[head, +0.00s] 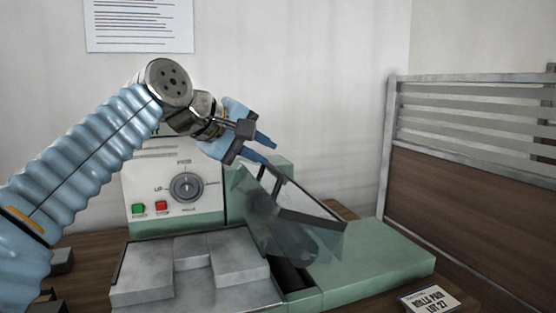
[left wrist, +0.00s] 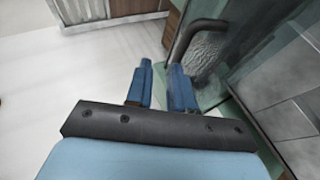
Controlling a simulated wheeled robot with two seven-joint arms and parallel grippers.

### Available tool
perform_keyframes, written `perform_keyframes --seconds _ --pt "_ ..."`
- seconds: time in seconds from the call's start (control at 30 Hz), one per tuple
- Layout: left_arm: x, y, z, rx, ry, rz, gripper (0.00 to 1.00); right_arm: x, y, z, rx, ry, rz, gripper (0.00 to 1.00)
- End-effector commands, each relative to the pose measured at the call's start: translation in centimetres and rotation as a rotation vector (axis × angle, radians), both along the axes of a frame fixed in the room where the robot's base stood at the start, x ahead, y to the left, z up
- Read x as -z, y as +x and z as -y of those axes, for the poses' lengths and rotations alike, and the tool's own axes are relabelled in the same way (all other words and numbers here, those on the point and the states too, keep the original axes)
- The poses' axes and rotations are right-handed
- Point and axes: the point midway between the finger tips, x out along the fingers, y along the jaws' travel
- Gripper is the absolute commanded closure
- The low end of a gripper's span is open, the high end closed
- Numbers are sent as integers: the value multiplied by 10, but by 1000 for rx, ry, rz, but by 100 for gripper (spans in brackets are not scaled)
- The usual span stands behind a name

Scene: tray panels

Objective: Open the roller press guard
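The roller press (head: 380,262) is a green and grey machine on a wooden table. Its guard (head: 308,205) is a clear, dark-edged cover that stands tilted over the rollers, sloping down to the right. In the left wrist view a dark bent handle bar (left wrist: 188,38) runs beside the clear guard. My left gripper (head: 270,152) is at the guard's upper left edge. Its two blue fingers (left wrist: 160,66) are apart with nothing seen between them; the bar's end is close to the right finger, and I cannot tell if they touch. My right gripper is not in view.
A control panel (head: 150,203) with a dial (head: 187,187) and green and red buttons stands behind the press's left side. A label card (head: 430,300) lies at the front right. A slatted partition (head: 470,190) stands on the right. The wall side above the guard is free.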

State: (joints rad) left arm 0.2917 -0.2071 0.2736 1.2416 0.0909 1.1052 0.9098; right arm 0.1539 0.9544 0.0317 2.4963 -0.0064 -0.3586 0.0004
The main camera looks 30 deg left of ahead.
Motion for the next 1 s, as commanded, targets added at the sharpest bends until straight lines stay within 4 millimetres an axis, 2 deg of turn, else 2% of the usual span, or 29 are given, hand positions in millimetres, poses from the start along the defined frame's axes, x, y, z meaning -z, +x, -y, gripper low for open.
perform_keyframes --seconds 0.1,0.33,1.0 --pt "-15 -23 -6 -1 1 3 77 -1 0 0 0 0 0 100" --pt "-29 -48 -12 1 0 -1 77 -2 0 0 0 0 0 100" --pt "-30 -51 -13 1 0 -3 77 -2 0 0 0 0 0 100"
